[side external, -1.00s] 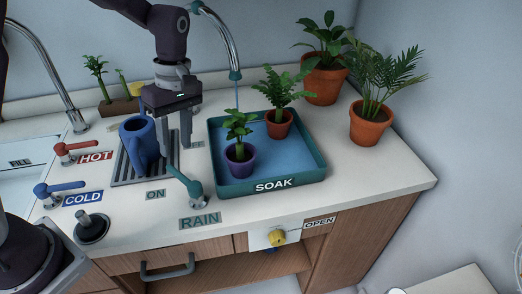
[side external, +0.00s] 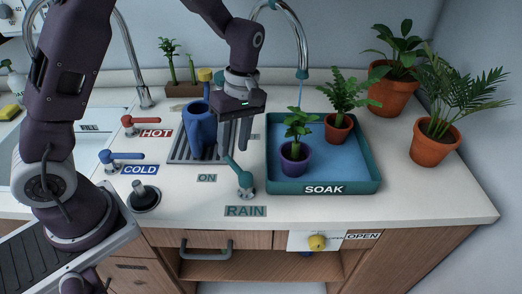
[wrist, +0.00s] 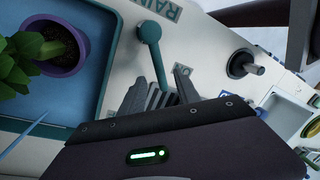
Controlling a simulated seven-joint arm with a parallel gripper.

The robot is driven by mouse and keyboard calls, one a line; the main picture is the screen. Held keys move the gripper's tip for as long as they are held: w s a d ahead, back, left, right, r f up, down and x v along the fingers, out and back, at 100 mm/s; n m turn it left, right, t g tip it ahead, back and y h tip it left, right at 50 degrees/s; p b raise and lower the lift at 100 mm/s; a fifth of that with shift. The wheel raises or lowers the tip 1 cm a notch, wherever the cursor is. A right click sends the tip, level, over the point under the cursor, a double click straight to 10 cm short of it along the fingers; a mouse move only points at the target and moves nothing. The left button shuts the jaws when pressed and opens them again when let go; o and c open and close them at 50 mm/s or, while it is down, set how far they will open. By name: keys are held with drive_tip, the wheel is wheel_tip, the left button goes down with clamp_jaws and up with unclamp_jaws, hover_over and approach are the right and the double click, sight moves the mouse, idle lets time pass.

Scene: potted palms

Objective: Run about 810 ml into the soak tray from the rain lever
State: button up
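The teal rain lever (side external: 241,178) stands behind the RAIN label (side external: 246,211), its handle slanting back and left toward the ON label (side external: 207,178). My gripper (side external: 234,150) is just over the handle tip, fingers apart and holding nothing. In the wrist view, the lever (wrist: 152,45) reaches toward the gap between my fingertips (wrist: 158,88); I cannot tell if they touch it. A thin blue stream (side external: 300,90) falls from the curved spout (side external: 302,68) into the soak tray (side external: 375,183). The water level is unclear. The tray holds a purple-potted plant (side external: 294,155) and a terracotta-potted fern (side external: 338,130).
A blue jug (side external: 200,130) stands on the drain grate left of my gripper. Red HOT (side external: 131,121) and blue COLD (side external: 112,157) levers are farther left. A yellow knob (side external: 317,242) is on the front by OPEN. Two potted plants stand right of the tray.

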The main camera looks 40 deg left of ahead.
sight(231, 159)
drive_tip(key=f, duration=0.3)
drive_tip(key=shift+s+f, duration=0.15)
drive_tip(key=shift+s, duration=0.15)
clamp_jaws()
idle(1.1)
